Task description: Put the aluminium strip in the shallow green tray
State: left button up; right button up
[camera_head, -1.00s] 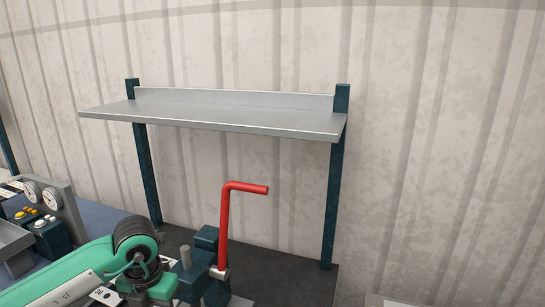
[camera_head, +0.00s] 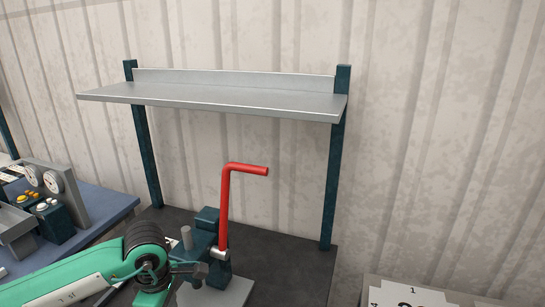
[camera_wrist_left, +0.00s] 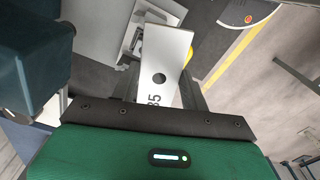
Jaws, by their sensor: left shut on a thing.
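The aluminium strip (camera_wrist_left: 165,55) is a flat pale plate with a round dark hole and the printed digits "85". In the left wrist view it sticks out from between the dark fingers of my left gripper (camera_wrist_left: 163,92), which is shut on it. The strip's near end is hidden by the gripper body. In the head view my green left arm comes in at the bottom left, and the strip cannot be made out there. The shallow green tray is not in view. My right gripper is not in view.
A bender with a red crank handle (camera_head: 226,205) stands on a dark bench (camera_head: 290,262). An empty grey shelf (camera_head: 215,98) is above it. Gauges (camera_head: 42,179) and buttons sit on a blue bench at left. A white numbered sheet (camera_head: 405,296) lies at the lower right.

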pick_arm(q)
jog(key=m, duration=0.3)
jog(key=f+m, duration=0.1)
jog(key=shift+s+d+m, duration=0.2)
jog(key=shift+s+m, duration=0.1)
jog(key=shift+s, duration=0.1)
jog(key=m, duration=0.3)
jog(key=f+m, duration=0.1)
jog(key=shift+s+d, duration=0.15)
jog(key=shift+s, duration=0.2)
jog(key=m, duration=0.3)
jog(key=f+m, duration=0.1)
jog(key=shift+s+d+m, duration=0.15)
jog(key=shift+s+m, duration=0.15)
jog(key=shift+s, duration=0.1)
jog(key=m, duration=0.4)
jog(key=shift+s+d+f, duration=0.2)
jog(key=shift+s+f, duration=0.15)
jog(key=shift+f, duration=0.05)
